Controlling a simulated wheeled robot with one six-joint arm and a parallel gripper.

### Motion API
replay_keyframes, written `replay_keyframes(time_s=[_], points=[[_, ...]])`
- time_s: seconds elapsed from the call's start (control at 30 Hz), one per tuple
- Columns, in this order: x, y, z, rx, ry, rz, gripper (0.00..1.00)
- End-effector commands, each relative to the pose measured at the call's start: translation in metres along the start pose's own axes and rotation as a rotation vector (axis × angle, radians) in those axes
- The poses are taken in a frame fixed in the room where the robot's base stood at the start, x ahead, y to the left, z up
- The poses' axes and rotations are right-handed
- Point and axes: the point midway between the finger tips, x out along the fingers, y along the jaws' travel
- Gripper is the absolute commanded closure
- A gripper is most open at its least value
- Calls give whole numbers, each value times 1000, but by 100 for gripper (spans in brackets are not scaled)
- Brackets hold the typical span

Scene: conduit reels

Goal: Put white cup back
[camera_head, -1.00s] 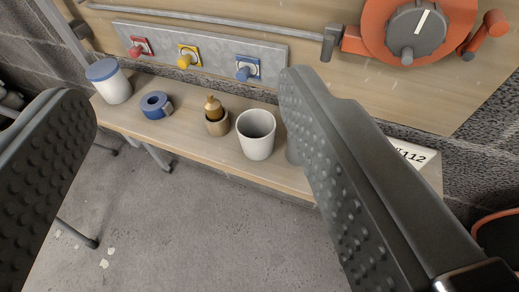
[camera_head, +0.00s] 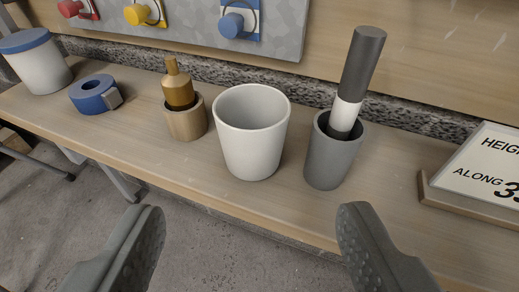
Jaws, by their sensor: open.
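The white cup (camera_head: 252,143) stands upright on the wooden shelf (camera_head: 140,138), near the middle of the view, and looks empty. My gripper (camera_head: 250,245) is open and empty, its two dark fingers spread wide in the foreground. The cup lies beyond the fingertips, roughly centred between them and not touched. A grey cup (camera_head: 331,158) holding a dark grey and white rod (camera_head: 361,68) stands just right of the white cup. A small tan cup (camera_head: 186,122) with a brass-coloured piece (camera_head: 177,86) stands on its left.
A blue tape roll (camera_head: 93,95) and a white jar with a blue lid (camera_head: 36,65) stand further left. A sign in a wooden holder (camera_head: 470,206) stands at the right. A grey panel with red, yellow and blue knobs (camera_head: 232,24) is above. Concrete floor lies below the shelf.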

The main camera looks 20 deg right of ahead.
Motion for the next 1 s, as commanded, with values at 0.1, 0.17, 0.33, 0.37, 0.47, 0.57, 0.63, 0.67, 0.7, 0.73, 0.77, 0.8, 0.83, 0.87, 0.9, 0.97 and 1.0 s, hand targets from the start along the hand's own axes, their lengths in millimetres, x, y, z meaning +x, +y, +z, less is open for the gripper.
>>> replay_keyframes(time_s=[0.1,0.17,0.33,0.37,0.47,0.57,0.63,0.67,0.7,0.73,0.77,0.8,0.83,0.87,0.9,0.97,1.0], points=[[16,0,1,-1,-2,1,38],[24,0,1,0,-1,1,38],[48,0,0,0,-1,1,38],[52,0,0,1,-1,1,38],[67,0,0,0,-1,1,38],[82,0,1,-1,-1,0,38],[92,0,0,0,-1,0,38],[96,0,0,0,-1,0,38],[100,0,0,0,-1,0,38],[103,0,0,0,-1,0,38],[106,0,0,0,0,0,38],[109,0,0,1,0,0,38],[110,0,0,1,0,0,38],[112,0,0,0,-1,0,38],[113,0,0,0,-1,0,38],[114,0,0,0,-1,0,38],[116,0,0,0,-1,0,38]])
